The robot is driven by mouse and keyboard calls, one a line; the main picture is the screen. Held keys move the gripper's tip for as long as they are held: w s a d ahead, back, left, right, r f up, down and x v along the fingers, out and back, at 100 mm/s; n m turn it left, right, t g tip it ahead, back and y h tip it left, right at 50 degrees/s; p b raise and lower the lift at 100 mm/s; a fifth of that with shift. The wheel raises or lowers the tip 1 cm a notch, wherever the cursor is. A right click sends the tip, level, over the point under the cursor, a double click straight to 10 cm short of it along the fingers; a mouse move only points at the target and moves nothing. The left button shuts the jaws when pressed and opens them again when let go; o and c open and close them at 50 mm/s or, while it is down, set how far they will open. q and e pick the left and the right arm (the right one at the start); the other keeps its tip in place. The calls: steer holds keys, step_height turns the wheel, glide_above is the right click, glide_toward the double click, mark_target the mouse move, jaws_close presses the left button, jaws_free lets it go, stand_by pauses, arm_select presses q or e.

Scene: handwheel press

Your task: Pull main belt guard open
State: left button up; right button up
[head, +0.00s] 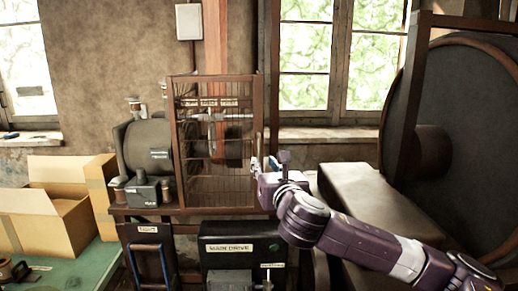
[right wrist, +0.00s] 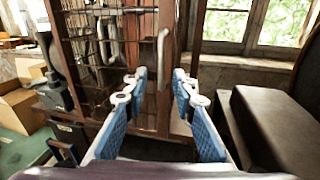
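The main belt guard (head: 186,140) is a brown framed wire-mesh panel standing on the bench in front of the belt and shaft; it looks closed. In the right wrist view, the guard (right wrist: 150,112) fills the upper left, with a pale upright handle (right wrist: 163,52) at its right side. My right gripper (head: 262,168) is at the lower right edge of the guard. In the wrist view its blue-padded fingers (right wrist: 159,78) are apart with nothing between them, and the handle shows ahead, just above the gap. Whether they touch the guard is unclear. My left gripper is out of view.
A motor (head: 148,146) stands left of the guard. A dark "main drive" box (head: 240,261) is below it. Open cardboard boxes (head: 45,222) lie on a green table at left. A large dark wheel (head: 470,130) and a long block (head: 362,200) stand at right.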

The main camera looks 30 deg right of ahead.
mark_target(259, 153)
steer(key=p+x, duration=0.1)
steer(key=x, duration=0.4)
steer(key=p+x, duration=0.1)
steer(key=x, duration=0.2)
steer(key=shift+d+r+p, duration=0.15)
steer(key=shift+r+p, duration=0.2)
steer(key=shift+r, duration=0.05)
steer(key=shift+s, duration=0.1)
jaws_close()
